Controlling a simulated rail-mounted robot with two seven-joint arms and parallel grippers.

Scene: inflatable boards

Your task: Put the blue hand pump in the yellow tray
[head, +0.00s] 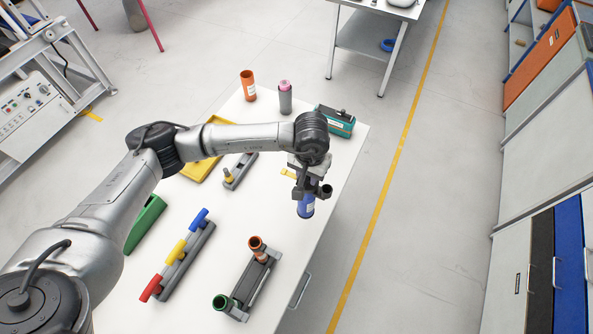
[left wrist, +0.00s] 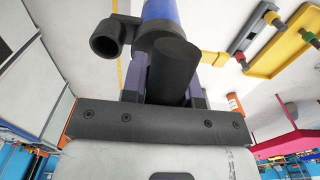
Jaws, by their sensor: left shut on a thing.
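The blue hand pump (head: 306,207) has a blue barrel and dark fittings. It hangs in my left gripper (head: 304,184) above the right part of the white table. In the left wrist view, my left gripper (left wrist: 168,85) is shut on the pump's dark part, with the blue barrel (left wrist: 160,11) beyond and a dark round outlet (left wrist: 106,40) to the left. The yellow tray (head: 199,171) lies on the table left of the gripper, partly hidden by my left arm. It also shows at upper right in the left wrist view (left wrist: 291,62). My right gripper is out of view.
A grey holder with a yellow peg (head: 239,170) lies between tray and pump. A teal box (head: 335,121), orange cup (head: 247,86) and pink-topped grey bottle (head: 285,98) stand at the back. Nearer are a rack with coloured handles (head: 177,262) and a dark stand (head: 249,283).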

